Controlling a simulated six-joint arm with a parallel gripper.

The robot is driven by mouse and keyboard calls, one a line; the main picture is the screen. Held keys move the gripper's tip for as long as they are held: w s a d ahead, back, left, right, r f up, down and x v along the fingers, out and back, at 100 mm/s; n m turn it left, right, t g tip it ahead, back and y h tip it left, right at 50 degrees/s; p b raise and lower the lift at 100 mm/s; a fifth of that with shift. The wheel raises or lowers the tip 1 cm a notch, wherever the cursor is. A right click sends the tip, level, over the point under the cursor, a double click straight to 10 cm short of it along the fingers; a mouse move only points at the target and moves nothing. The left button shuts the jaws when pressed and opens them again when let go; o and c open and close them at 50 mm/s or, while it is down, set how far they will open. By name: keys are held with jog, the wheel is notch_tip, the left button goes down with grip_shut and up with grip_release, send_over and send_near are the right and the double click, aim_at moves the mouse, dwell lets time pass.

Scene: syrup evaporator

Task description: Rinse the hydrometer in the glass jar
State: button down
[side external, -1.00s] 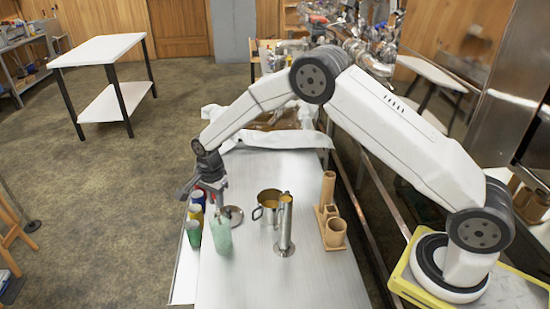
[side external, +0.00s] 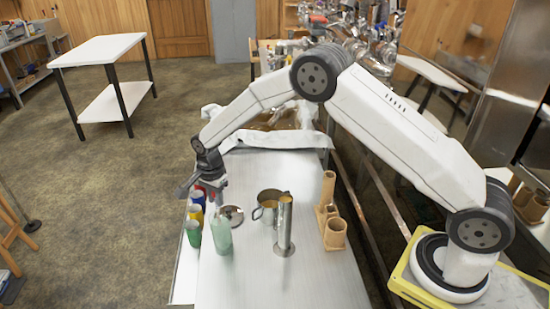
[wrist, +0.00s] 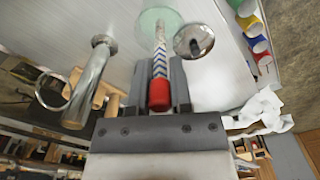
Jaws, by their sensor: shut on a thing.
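My gripper (wrist: 161,75) is shut on the hydrometer (wrist: 160,64), a slim stem with blue and white stripes and a red end. It points down toward the glass jar (side external: 222,236), a pale green clear jar standing near the table's left side. In the wrist view the hydrometer's far end overlaps the glass jar (wrist: 150,17); how deep it reaches cannot be told. In the side view my gripper (side external: 216,194) is just above the jar's mouth, and the hydrometer is not clear there.
A tall metal cylinder (side external: 284,225) and a metal cup (side external: 267,205) stand right of the jar. A wooden holder (side external: 333,232) is farther right. A small round metal dish (side external: 234,212) lies behind the jar. Coloured cans (side external: 194,232) line the left edge. White cloth (side external: 270,140) lies at the back.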

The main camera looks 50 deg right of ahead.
jog(key=shift+f, duration=0.45)
dwell(2.2)
dwell(0.3)
notch_tip(320, 180, up, 16)
jog(key=shift+r, duration=0.2)
dwell(1.9)
dwell(0.6)
